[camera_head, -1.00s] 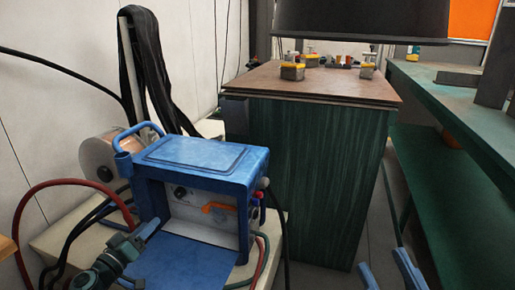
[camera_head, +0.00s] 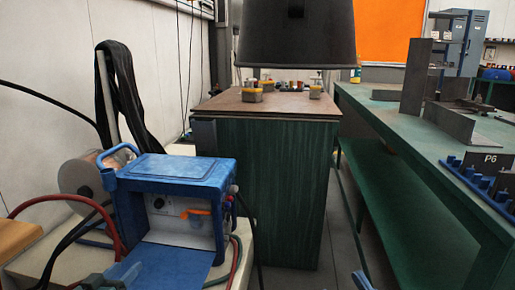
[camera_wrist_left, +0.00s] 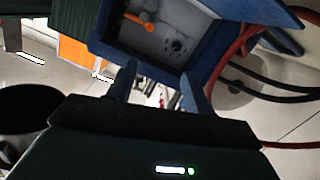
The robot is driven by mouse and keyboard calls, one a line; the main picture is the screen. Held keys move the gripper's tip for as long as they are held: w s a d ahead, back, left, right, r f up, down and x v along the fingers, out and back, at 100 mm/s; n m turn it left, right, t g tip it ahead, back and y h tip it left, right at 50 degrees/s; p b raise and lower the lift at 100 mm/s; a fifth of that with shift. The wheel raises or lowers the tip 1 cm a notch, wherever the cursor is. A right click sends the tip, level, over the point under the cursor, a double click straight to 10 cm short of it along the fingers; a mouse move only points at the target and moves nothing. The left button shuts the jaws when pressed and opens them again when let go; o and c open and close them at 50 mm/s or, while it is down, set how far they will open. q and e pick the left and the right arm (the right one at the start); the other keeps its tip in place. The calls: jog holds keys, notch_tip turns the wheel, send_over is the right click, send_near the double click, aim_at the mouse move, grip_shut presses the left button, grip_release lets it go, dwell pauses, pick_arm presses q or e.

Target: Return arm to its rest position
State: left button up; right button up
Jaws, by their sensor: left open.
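My left gripper (camera_head: 118,277) shows at the bottom left edge of the head view, low in front of the blue welding machine (camera_head: 178,170). Most of its arm is cut off by the frame. In the left wrist view the same gripper (camera_wrist_left: 158,80) has its two fingers apart with nothing between them. The machine's open front, with an orange lever (camera_wrist_left: 139,20), is beyond the fingertips. A small blue piece (camera_head: 362,281) at the bottom edge of the head view may be part of my right gripper; its jaws cannot be made out.
A green cabinet (camera_head: 265,195) with a brown top stands behind the machine. A green workbench (camera_head: 400,125) runs along the right, with metal plates and a blue rack (camera_head: 480,180). Dark cables and a red hose (camera_head: 60,197) lie at the left. Floor shows between cabinet and bench.

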pick_arm(q)
jog(key=s+d+r+m+t+h, duration=0.1)
jog(key=s+d+r+m, duration=0.25)
jog(key=d, duration=0.35)
jog(key=s+d+r+m+t+h, duration=0.1)
jog(key=s+d+r+m+t, duration=0.1)
jog(key=d+r, duration=0.4)
jog(key=s+d+r+m+g+h+p, duration=0.1)
jog(key=s+d+r+h+p, duration=0.25)
jog(key=s+d, duration=0.4)
jog(key=s+d+r+m+g+h+p, duration=0.1)
jog(key=s+d+r+h+p, duration=0.1)
jog(key=s+d+r, duration=0.4)
jog(key=s+a+r+n+g+y+p, duration=0.3)
jog(key=r+g+y+p, duration=0.3)
jog(key=p, duration=3)
jog(key=shift+s+a+r+g+p, duration=0.3)
jog(key=shift+a+r+g+p, duration=0.1)
jog(key=shift+a+r, duration=0.45)
pick_arm(e)
jog(key=s+d+r+m+g+h, duration=0.3)
jog(key=d+r+m+g+h, duration=0.2)
jog(key=g+h, duration=0.4)
jog(key=shift+r+m+h, duration=0.3)
jog(key=shift+r+m, duration=0.5)
jog(key=shift+r, duration=0.05)
jog(key=shift+s, duration=0.1)
